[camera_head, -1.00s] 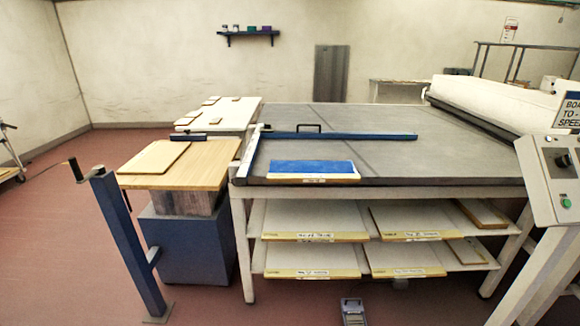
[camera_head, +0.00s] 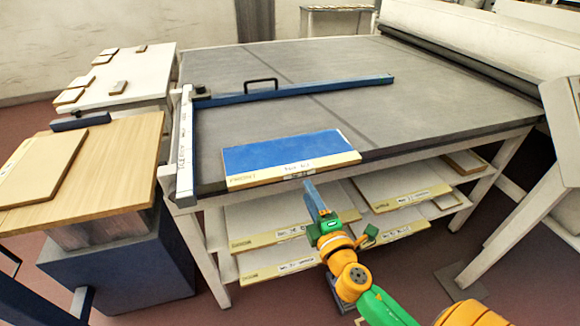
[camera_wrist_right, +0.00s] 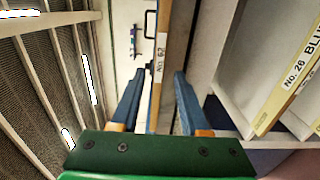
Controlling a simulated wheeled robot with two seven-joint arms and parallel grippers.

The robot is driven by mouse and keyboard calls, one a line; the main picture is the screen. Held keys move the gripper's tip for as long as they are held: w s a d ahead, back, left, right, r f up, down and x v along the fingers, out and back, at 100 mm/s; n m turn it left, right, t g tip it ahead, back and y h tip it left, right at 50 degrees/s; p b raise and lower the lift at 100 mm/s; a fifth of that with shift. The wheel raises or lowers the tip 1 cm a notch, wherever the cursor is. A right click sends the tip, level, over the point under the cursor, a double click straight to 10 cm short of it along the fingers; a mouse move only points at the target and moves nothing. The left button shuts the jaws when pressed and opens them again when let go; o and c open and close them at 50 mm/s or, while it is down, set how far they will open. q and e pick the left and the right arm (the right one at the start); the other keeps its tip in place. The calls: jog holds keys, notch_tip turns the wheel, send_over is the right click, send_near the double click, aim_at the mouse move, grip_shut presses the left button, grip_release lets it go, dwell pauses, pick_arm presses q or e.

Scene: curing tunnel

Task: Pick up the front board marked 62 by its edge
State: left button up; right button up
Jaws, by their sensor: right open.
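The board marked 62 (camera_head: 284,153) has a blue top and a pale wooden front edge with a label. It lies flat at the front of the grey table. My right gripper (camera_head: 311,186) is just in front of the middle of that edge and is open. In the right wrist view the edge of the board (camera_wrist_right: 161,66), labelled No. 62, shows between the two open fingers of my right gripper (camera_wrist_right: 158,84). I cannot tell how far the fingers reach over it, and they are not closed on it. My left gripper is not in view.
A blue bar with a black handle (camera_head: 293,90) crosses the grey table (camera_head: 400,125) behind the board. Shelves below hold more labelled boards (camera_head: 268,240), close under my right arm. A wooden-topped stand (camera_head: 120,170) is at the left.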

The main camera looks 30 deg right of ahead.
aim_at(299, 175)
jog(key=x, duration=0.7)
jog(key=shift+w+d+f, duration=0.1)
jog(key=shift+w, duration=0.1)
jog(key=shift+w+d+b, duration=0.1)
jog(key=shift+w+b, duration=0.2)
jog(key=shift+w, duration=0.05)
jog(key=shift+c, duration=0.3)
grip_shut()
dwell(0.4)
notch_tip(299, 175, up, 4)
jog(key=p, duration=0.3)
jog(key=shift+w+f+p, duration=0.1)
jog(key=shift+p, duration=0.2)
jog(key=shift+f+b, duration=0.25)
jog(key=shift+b, duration=0.1)
